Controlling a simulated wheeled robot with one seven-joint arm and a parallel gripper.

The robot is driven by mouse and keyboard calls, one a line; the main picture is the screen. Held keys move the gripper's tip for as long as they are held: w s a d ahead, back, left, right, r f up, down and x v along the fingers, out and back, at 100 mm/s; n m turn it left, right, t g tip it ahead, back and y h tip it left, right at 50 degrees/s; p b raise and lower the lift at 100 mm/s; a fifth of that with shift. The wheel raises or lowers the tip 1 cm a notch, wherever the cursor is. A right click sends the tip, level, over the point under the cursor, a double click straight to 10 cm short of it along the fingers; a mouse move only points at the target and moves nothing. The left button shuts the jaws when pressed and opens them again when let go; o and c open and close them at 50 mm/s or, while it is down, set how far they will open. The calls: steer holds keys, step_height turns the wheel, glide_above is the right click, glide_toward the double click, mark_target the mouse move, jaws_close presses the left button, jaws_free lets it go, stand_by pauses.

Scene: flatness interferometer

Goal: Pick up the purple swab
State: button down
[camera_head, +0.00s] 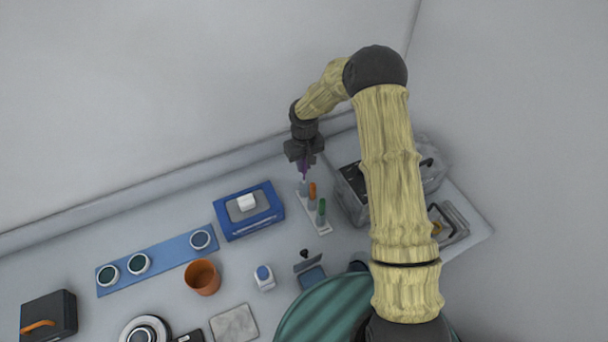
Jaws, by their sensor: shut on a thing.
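The purple swab (305,170) is a thin purple stick between the fingers of my gripper (305,161), at the back of the bench right of centre. My gripper points down and is shut on it. The swab's lower end is at or just above the back end of a white rack (316,217); I cannot tell whether it is clear of the rack. An orange swab (312,190) and a green swab (322,207) stand in the rack, in front of my gripper.
A blue box (268,221) with a white block lies left of the rack. A grey machine (349,199) stands close on the right. A blue strip (165,262) with round discs, an orange cup (202,277) and a small white bottle (264,277) are farther left and in front.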

steer(key=shift+r+b, duration=0.4)
steer(key=shift+r, duration=1.4)
